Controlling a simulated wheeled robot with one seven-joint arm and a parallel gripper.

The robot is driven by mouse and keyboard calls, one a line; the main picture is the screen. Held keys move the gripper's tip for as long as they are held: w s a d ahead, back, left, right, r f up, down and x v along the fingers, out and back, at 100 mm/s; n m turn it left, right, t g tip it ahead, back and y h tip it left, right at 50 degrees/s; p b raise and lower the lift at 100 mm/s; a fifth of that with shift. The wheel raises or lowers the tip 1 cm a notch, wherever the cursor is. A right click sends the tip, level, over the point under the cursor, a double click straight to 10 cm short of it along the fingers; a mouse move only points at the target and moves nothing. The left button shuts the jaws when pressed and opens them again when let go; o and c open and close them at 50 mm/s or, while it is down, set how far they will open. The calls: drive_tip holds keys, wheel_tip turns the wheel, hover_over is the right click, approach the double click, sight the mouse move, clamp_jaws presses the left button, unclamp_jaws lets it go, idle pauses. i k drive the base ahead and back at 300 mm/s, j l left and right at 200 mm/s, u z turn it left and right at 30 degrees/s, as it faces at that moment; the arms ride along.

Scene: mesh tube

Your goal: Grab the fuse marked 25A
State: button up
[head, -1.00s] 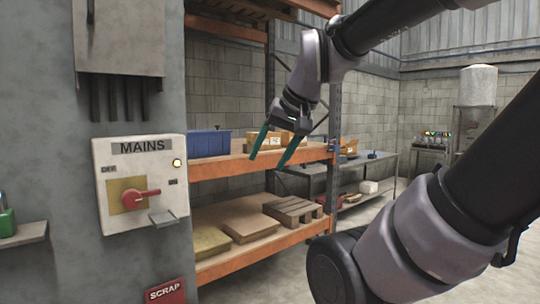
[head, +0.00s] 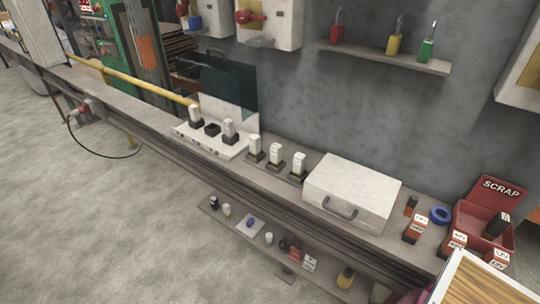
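Pale fuse-like pieces stand on the long grey bench (head: 150,108). A white fuse board (head: 190,133) holds a left fuse (head: 195,115) and a right fuse (head: 229,130), with a dark empty-looking holder (head: 212,129) between them. To its right, three more stand in dark bases: a left one (head: 254,146), a middle one (head: 275,155) and a right one (head: 299,164). Their markings are too small to read, so I cannot tell which is 25A. My gripper is not in view.
A white case (head: 350,190) sits right of the fuses. Small labelled boxes (head: 415,228) and a red SCRAP bin (head: 490,205) are further right. A lower shelf (head: 230,222) holds small items. A yellow bar (head: 130,82) lies at left. Padlocks (head: 394,40) stand on a wall shelf (head: 380,58).

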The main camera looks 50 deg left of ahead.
sight(276, 148)
drive_tip(key=k+j+u, duration=0.15)
drive_tip(key=u, duration=1.75)
